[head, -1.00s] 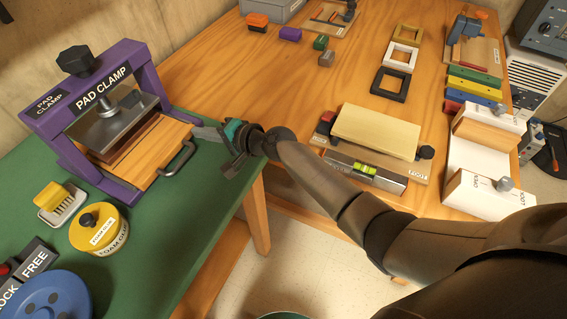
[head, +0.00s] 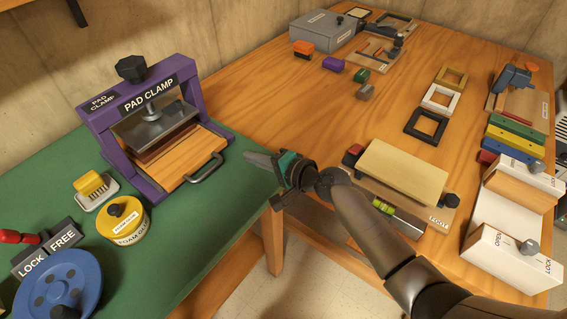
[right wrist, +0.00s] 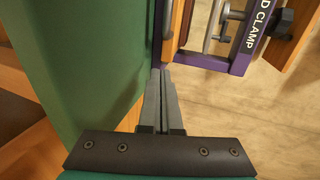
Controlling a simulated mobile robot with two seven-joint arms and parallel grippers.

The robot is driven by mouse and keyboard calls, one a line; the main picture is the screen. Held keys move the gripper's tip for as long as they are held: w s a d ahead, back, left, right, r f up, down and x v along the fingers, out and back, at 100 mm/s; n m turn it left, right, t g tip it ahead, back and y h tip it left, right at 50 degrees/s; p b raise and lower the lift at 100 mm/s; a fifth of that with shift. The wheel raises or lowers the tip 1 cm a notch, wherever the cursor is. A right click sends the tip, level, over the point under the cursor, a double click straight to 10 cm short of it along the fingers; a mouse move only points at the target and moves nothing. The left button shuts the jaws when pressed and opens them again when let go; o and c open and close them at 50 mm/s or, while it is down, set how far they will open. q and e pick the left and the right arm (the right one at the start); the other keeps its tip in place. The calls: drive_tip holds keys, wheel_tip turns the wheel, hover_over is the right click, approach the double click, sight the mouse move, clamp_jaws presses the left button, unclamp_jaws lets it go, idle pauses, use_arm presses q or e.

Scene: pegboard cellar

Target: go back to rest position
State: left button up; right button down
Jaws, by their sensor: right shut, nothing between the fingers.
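My right gripper (head: 262,164) is shut and empty. It hangs over the right edge of the green table (head: 232,200), to the right of the purple pad clamp (head: 188,88) and apart from its metal handle (head: 205,168). In the right wrist view its two grey fingers (right wrist: 163,85) lie together, with the green table top at left and part of the pad clamp (right wrist: 222,65) at upper right. My left gripper is in no frame.
A wooden table (head: 290,100) holds a cream block on a base (head: 402,172), a white fixture (head: 500,222), square frames (head: 440,98) and small coloured blocks.

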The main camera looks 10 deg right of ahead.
drive_tip(key=v, duration=0.4)
drive_tip(key=shift+s+d+r+p, duration=0.15)
drive_tip(key=shift+s+p, duration=0.1)
drive_tip(key=shift+p, duration=0.15)
drive_tip(key=shift+v, duration=0.9)
drive_tip(key=s+a+f+n+g+h, duration=0.1)
drive_tip(key=s+f+n+g, duration=0.1)
drive_tip(key=s+n, duration=0.3)
drive_tip(key=s+a+f+n+g+h, duration=0.1)
drive_tip(key=s+f+n+g, duration=0.15)
drive_tip(key=s, duration=0.45)
drive_tip(key=s+d+r+n+g+h, duration=0.1)
drive_tip(key=s+d+n+g+h, duration=0.25)
drive_tip(key=s+d+h, duration=0.75)
drive_tip(key=s+d+f+y, duration=0.1)
drive_tip(key=s+f, duration=0.1)
drive_tip(key=f, duration=0.9)
drive_tip(key=s+d+f+y, duration=0.1)
drive_tip(key=s+f+y, duration=0.1)
drive_tip(key=f, duration=0.8)
use_arm(q)
drive_tip(key=shift+w+a+r, duration=0.2)
drive_tip(key=shift+a+r, duration=0.5)
drive_tip(key=shift+a, duration=0.1)
use_arm(e)
drive_tip(key=s+d+f+g, duration=0.1)
drive_tip(key=s+d+f, duration=0.2)
drive_tip(key=s+f, duration=1.2)
drive_tip(key=shift+s, duration=0.3)
